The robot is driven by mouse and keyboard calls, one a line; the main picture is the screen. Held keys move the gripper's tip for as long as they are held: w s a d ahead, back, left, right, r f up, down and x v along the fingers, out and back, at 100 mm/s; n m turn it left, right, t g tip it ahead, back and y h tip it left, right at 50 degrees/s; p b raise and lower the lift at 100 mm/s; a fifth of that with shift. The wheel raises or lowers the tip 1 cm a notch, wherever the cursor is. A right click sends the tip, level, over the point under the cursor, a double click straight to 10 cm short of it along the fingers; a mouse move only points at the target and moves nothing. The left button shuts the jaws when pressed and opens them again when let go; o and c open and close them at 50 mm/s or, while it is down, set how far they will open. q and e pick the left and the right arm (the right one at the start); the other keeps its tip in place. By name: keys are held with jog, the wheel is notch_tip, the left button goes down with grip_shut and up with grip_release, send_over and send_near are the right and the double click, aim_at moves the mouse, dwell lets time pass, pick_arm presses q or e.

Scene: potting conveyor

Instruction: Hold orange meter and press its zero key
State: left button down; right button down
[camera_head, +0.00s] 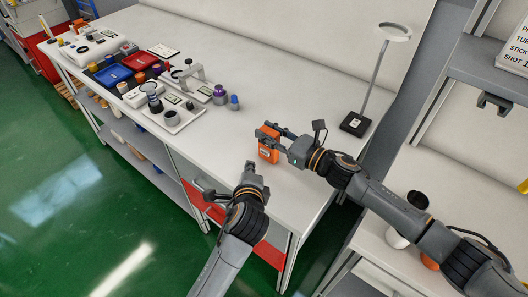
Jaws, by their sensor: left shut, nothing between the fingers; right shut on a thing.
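The orange meter (268,154) is a small boxy device with a pale patch on its upper part. It is at the front part of the white bench (215,60), right of the bench's middle. My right gripper (268,136) reaches in from the right and is shut on the meter. The fingers cover part of its top. I cannot tell whether the meter touches the bench. My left gripper (250,166) is shut and empty, just below and left of the meter, apart from it. The zero key is too small to make out.
Trays, jars and instruments crowd the bench's left half, including a blue tray (113,75) and a white tray (172,118). A lamp with a black base (355,124) stands at the back right. The bench between them is clear. A shelf unit is at right.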

pick_arm(q)
jog(key=shift+w+d, duration=0.9)
jog(key=shift+w, duration=0.3)
dwell(0.6)
jog(key=shift+w+d, duration=0.25)
jog(key=shift+w, duration=0.1)
jog(key=shift+w+d, duration=0.25)
jog(key=shift+w, duration=0.05)
dwell(0.6)
dwell(0.4)
jog(key=shift+s+a, duration=0.5)
jog(key=shift+s, duration=0.15)
jog(key=shift+s+a, duration=0.75)
jog(key=shift+s, duration=0.3)
jog(key=shift+s+a, duration=0.75)
jog(key=shift+s, duration=0.25)
